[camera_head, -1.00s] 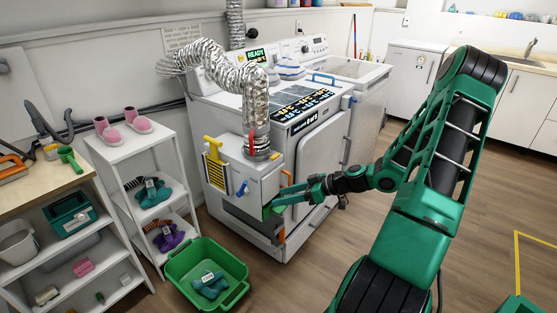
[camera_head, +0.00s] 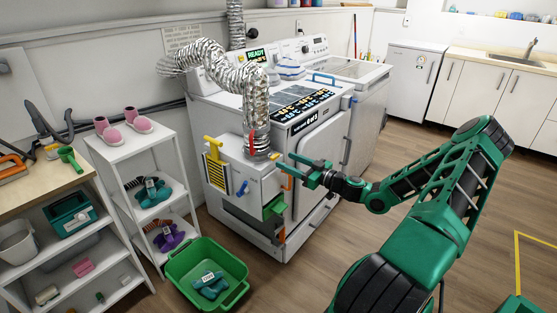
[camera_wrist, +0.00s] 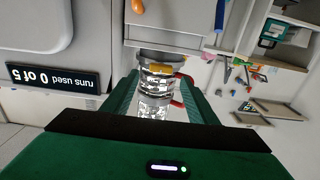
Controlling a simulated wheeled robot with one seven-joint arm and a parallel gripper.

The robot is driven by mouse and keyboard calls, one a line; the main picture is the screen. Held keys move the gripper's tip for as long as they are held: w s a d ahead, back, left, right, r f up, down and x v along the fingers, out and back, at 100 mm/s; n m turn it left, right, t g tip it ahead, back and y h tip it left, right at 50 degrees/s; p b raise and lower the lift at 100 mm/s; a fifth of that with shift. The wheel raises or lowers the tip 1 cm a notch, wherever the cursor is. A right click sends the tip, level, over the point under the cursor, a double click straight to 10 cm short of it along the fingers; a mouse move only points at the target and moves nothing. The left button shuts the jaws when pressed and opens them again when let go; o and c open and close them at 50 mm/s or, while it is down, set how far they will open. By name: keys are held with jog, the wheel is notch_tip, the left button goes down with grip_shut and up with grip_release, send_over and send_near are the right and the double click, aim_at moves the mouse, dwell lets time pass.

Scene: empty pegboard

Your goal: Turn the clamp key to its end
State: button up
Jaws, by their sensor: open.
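The clamp key looks like the small yellow piece (camera_head: 275,156) on the band at the foot of the silver foil duct (camera_head: 256,108). In the wrist view the yellow key (camera_wrist: 160,68) shows against the duct's shiny collar, between my fingers. My gripper (camera_head: 288,165) is open and empty, just right of the key. In the wrist view its green fingers (camera_wrist: 160,85) stand on either side of the collar. I cannot tell whether they touch anything. The key's exact turn is too small to tell.
A red handle (camera_head: 251,140) stands by the duct. The white box below carries a yellow slotted part (camera_head: 214,166), a blue lever (camera_head: 241,188) and a green part (camera_head: 274,208). A green basket (camera_head: 207,270) is on the floor. The floor at right is partly clear.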

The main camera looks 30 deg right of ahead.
aim_at(277, 156)
jog(key=shift+x, duration=2.4)
jog(key=c, duration=1.1)
